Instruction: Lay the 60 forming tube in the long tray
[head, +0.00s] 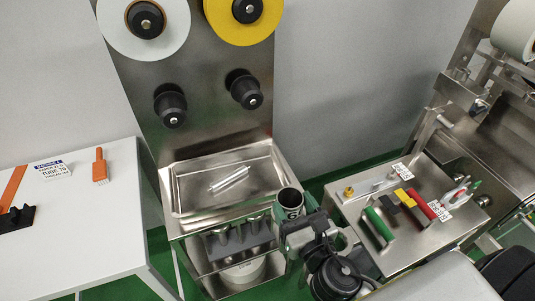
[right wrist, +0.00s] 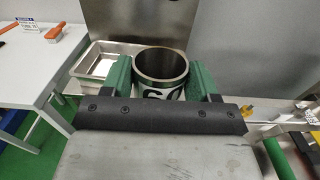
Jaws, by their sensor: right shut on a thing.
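My right gripper (head: 305,220) is shut on a steel forming tube (head: 289,198) with a dark marking on a white band. The tube stands roughly upright, open end up. In the right wrist view the tube (right wrist: 162,68) sits between the green finger pads, and its label, partly hidden, looks like 60. A long, shallow steel tray (head: 182,205) lies left of the tube, at the foot of the machine panel. The tray (right wrist: 88,66) also shows behind and left of the tube in the right wrist view. My left gripper is not in view.
A white table (head: 85,235) at left holds an orange brush (head: 100,166) and a label card (head: 52,170). A steel cart (head: 405,245) at right carries green and red handled tools. A grey rack (head: 238,240) and white roll sit below the tray.

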